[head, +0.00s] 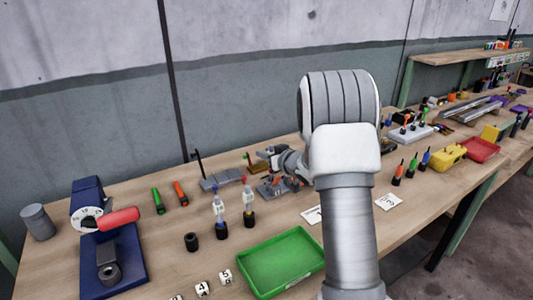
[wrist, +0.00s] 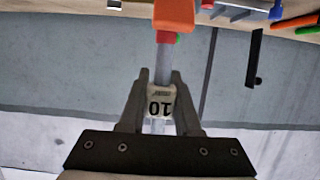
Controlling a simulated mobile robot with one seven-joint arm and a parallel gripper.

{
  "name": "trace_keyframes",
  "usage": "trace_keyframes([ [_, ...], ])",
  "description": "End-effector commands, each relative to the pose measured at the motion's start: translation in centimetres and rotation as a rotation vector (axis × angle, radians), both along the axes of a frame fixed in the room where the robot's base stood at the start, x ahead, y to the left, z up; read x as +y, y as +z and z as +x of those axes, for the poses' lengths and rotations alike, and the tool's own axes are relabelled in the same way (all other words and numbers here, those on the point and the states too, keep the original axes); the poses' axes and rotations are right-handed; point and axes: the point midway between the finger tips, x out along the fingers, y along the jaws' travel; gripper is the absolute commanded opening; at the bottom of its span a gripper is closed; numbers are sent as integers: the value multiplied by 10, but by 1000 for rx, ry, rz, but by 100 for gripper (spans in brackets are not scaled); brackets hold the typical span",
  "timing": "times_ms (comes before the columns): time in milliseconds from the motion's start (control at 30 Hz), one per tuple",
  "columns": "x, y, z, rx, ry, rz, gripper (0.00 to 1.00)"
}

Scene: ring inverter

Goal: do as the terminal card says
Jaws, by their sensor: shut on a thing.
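My gripper (head: 270,153) is shut on a pale, thin tool with a white label reading 10 (wrist: 159,104); the wrist view shows the label upside down between the fingers. An orange piece (wrist: 174,15) lies at the tool's far end; I cannot tell whether it belongs to the tool. A grey device with orange parts (head: 276,187) stands just below my gripper, partly hidden by my arm. A third black holder (head: 191,242) is empty. One card (head: 388,201) lies on the bench; its text is unreadable.
A green tray (head: 278,264) is at the front, beside numbered white blocks (head: 201,288). A blue press with a dial and red handle (head: 110,232) is at left. Green and orange pens (head: 157,201) lie behind. A yellow box (head: 448,158) and red tray (head: 482,149) are at right.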

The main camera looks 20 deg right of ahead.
Motion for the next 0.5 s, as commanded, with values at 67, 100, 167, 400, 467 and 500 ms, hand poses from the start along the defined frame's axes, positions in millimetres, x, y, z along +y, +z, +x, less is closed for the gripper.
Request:
trace_keyframes([
  [67, 0, -3, 0, 0, 0, 0, 0],
  [100, 0, -4, 0, 0, 0, 0, 0],
  [167, 0, -6, 0, 0, 0, 0, 0],
  [400, 0, -12, 0, 0, 0, 0, 0],
  [467, 0, -13, 0, 0, 0, 0, 0],
  [500, 0, -14, 0, 0, 0, 0, 0],
])
